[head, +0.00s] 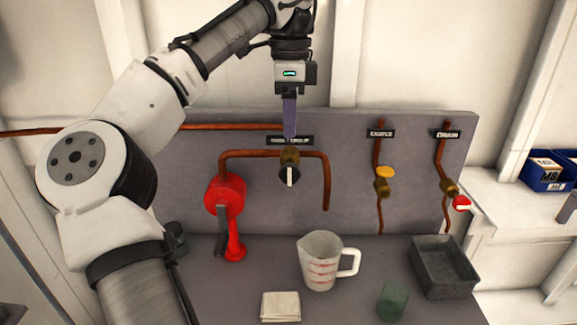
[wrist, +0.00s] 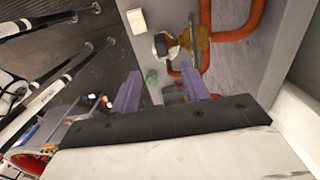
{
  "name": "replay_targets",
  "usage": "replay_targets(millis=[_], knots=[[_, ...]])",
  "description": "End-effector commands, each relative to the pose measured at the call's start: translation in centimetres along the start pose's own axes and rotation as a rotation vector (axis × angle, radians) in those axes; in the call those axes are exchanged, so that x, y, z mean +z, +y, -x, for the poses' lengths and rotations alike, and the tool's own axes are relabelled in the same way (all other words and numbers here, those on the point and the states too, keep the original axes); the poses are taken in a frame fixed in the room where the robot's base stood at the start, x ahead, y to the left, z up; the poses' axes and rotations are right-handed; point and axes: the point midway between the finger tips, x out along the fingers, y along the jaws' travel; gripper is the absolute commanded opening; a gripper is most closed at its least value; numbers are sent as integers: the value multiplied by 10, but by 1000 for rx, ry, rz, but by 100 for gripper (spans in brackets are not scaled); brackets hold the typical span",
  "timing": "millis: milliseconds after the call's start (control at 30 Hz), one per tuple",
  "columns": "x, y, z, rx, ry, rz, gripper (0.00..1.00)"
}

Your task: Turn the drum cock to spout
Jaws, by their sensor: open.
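The cock with a black knob (head: 290,177) sits on a brass body (head: 290,157) in the copper pipe, under a black label (head: 289,141) I cannot read clearly. A white mark on the knob runs roughly up and down. My gripper (head: 289,134) hangs just above the cock, fingers pointing down, open and empty. In the head view its fingers overlap the label's top edge; I cannot tell whether they touch anything. In the wrist view the gripper (wrist: 160,90) has its fingers apart, with the brass fitting (wrist: 186,42) beyond them. The pipe's spout end (head: 326,205) points down.
A red hand pump (head: 225,198) stands left of the cock. A measuring jug (head: 319,264), folded cloth (head: 281,307), green cup (head: 392,300) and grey tray (head: 443,268) are on the bench. A yellow-handled valve (head: 384,172) and a red-handled valve (head: 459,203) are on the right.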

Motion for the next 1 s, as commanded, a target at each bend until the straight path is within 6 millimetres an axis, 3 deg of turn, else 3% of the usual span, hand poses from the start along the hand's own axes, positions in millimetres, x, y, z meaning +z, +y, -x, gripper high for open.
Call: replay_targets(millis=[200,500,700,1000], knots=[[-1,0,-46,2,4,-3,45],[0,0,-90,-1,2,1,45],[-1,-1,-104,-3,2,1,45],[-1,-1,-105,-3,2,1,43]])
